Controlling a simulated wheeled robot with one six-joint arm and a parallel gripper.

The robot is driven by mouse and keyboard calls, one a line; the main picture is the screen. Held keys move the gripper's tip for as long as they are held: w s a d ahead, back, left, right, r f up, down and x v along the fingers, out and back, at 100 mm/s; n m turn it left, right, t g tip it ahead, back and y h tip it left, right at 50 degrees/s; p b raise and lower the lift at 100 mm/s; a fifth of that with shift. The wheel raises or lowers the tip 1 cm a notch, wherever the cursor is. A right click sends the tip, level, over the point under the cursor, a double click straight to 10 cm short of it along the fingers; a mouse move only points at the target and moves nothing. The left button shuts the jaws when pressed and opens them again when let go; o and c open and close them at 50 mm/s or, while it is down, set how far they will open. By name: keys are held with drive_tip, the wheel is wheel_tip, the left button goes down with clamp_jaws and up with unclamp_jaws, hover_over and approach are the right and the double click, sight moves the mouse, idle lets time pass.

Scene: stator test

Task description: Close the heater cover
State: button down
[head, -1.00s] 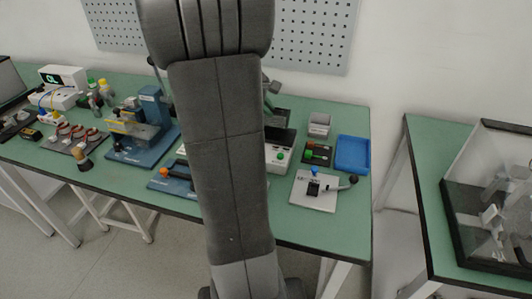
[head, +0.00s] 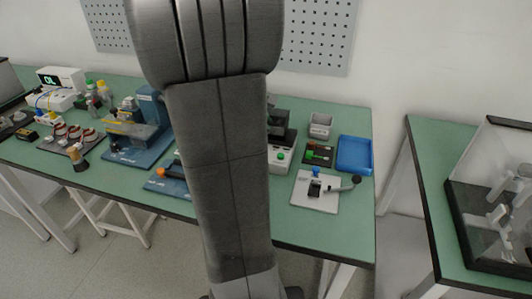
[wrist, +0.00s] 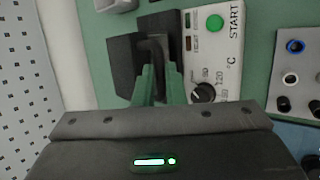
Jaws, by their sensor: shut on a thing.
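The heater is a white box with a green START button and a black temperature dial; its panel (wrist: 212,60) fills the upper middle of the wrist view. In the head view the heater (head: 281,158) shows just right of my arm, which hides part of it. The dark heater cover (wrist: 122,62) is beside the panel in the wrist view, with a dark handle. My gripper (wrist: 161,70) has its two green fingers closed around that handle. In the head view my gripper is hidden behind my arm. The cover's exact angle is hard to tell.
A blue tray (head: 354,155), a small grey bin (head: 320,125) and a white plate with a black lever (head: 315,192) stand right of the heater. A blue press-like fixture (head: 150,125) is to the left. A pegboard (head: 318,35) hangs on the wall behind.

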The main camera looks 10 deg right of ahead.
drive_tip(key=shift+s+a+f, duration=0.15)
drive_tip(key=shift+s+f, duration=0.1)
drive_tip(key=shift+f, duration=0.25)
drive_tip(key=shift+r, duration=0.1)
drive_tip(key=shift+s+f+b, duration=0.25)
drive_tip(key=shift+f+b, duration=0.35)
drive_tip(key=shift+b, duration=0.05)
drive_tip(key=shift+r, duration=0.1)
drive_tip(key=c, duration=1.6)
unclamp_jaws()
drive_tip(key=shift+r, duration=0.1)
